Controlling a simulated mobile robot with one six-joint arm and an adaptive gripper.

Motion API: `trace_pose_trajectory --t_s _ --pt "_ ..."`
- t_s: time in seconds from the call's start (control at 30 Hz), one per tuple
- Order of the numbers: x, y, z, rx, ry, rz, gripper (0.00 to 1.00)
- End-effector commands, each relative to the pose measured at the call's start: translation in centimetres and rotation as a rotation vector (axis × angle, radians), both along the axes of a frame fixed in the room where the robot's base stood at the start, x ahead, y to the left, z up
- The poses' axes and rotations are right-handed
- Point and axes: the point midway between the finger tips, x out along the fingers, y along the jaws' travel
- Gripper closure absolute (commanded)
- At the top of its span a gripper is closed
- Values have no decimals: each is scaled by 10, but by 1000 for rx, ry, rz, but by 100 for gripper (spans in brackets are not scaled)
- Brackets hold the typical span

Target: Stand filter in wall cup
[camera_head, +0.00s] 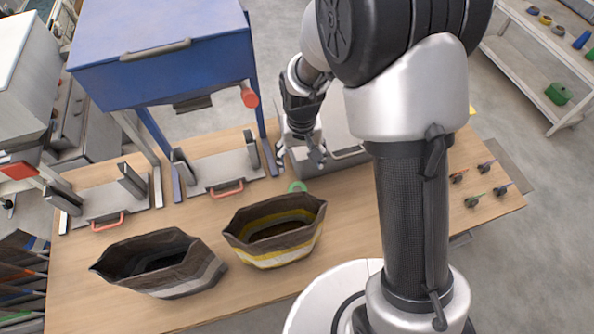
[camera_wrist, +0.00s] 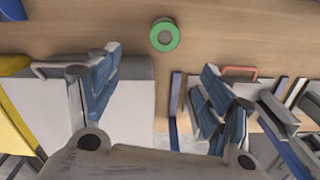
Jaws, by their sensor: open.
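A green ring-shaped piece with a dark centre (camera_head: 298,187) lies on the wooden table behind the yellow-striped bag. It also shows in the wrist view (camera_wrist: 164,36), near the top middle, with nothing touching it. I cannot tell for sure whether it is the filter. A red cylinder (camera_head: 249,96) is at the blue machine's right front leg; I cannot tell whether it is the wall cup. My gripper (camera_head: 316,158) is over the grey box behind the ring. In the wrist view its blue-padded fingers (camera_wrist: 160,65) are wide apart, with nothing between them.
A blue machine (camera_head: 165,55) stands on legs at the back left. A dark open bag (camera_head: 165,268) and a yellow-striped open bag (camera_head: 276,235) stand at the front. The grey box (camera_head: 340,150) is at the back. Several small dark pieces (camera_head: 472,200) are at the right end.

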Motion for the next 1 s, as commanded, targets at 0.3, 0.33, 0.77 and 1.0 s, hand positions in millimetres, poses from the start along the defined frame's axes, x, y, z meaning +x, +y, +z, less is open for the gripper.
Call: trace_pose_trajectory --t_s 0.3,0.33,0.77,1.0 --pt "-2 0 -62 -2 7 1 28" --pt "-2 0 -69 -2 8 1 28" --pt "-1 1 -123 0 2 1 28" --pt "-6 6 -146 -1 5 3 28"
